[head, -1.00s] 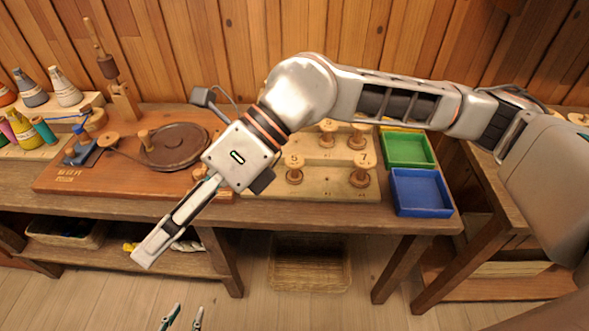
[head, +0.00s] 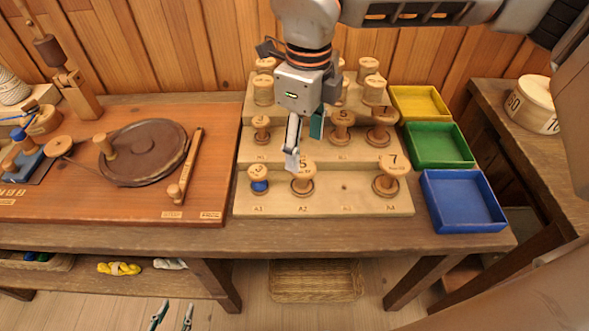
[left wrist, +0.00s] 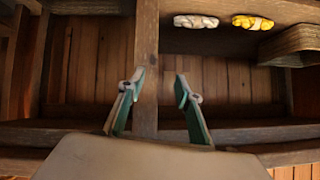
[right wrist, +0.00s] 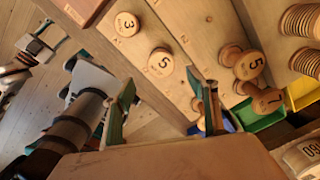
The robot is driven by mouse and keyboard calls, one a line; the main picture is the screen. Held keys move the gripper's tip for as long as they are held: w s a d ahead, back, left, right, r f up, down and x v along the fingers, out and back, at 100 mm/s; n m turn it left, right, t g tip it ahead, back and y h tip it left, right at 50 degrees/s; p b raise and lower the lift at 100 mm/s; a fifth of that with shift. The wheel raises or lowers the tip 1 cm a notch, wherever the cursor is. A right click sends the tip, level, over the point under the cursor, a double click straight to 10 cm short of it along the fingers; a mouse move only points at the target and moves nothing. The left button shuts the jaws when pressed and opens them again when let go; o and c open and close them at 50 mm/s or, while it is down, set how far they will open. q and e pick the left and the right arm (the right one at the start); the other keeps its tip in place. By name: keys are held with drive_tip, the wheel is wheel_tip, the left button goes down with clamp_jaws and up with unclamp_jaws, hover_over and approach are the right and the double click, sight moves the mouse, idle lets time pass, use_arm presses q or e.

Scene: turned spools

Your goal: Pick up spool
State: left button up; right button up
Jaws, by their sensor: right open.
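Several wooden spools stand on a stepped pale rack (head: 345,200). On its front step are a spool numbered 3 with blue thread (head: 259,184), a bare spool numbered 5 (head: 302,183) and a bare spool numbered 7 (head: 388,180). My right gripper (head: 305,140) is open and empty, above the rack and just behind the front 5 spool. In the right wrist view, the 3 spool (right wrist: 127,24) and 5 spool (right wrist: 161,62) lie beyond my open right fingers (right wrist: 162,102). My left gripper (head: 173,318) is open and empty, low in front of the bench.
Blue (head: 462,205), green (head: 438,148) and yellow (head: 418,103) trays stand right of the rack. A board with a dark round disc (head: 145,160) lies to its left. A basket (head: 315,283) sits under the bench. Yellow yarn (left wrist: 252,22) lies on the lower shelf.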

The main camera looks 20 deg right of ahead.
sight(303, 167)
drive_tip(key=shift+w+f, duration=0.25)
drive_tip(key=shift+f, duration=0.5)
drive_tip(key=shift+s+f, duration=0.2)
drive_tip(key=shift+f, duration=0.65)
drive_tip(key=f, duration=0.3)
drive_tip(key=f+b, duration=0.1)
drive_tip(key=f, duration=0.1)
drive_tip(key=shift+w+f, duration=0.25)
drive_tip(key=shift+f, duration=0.1)
drive_tip(key=c, duration=1.2)
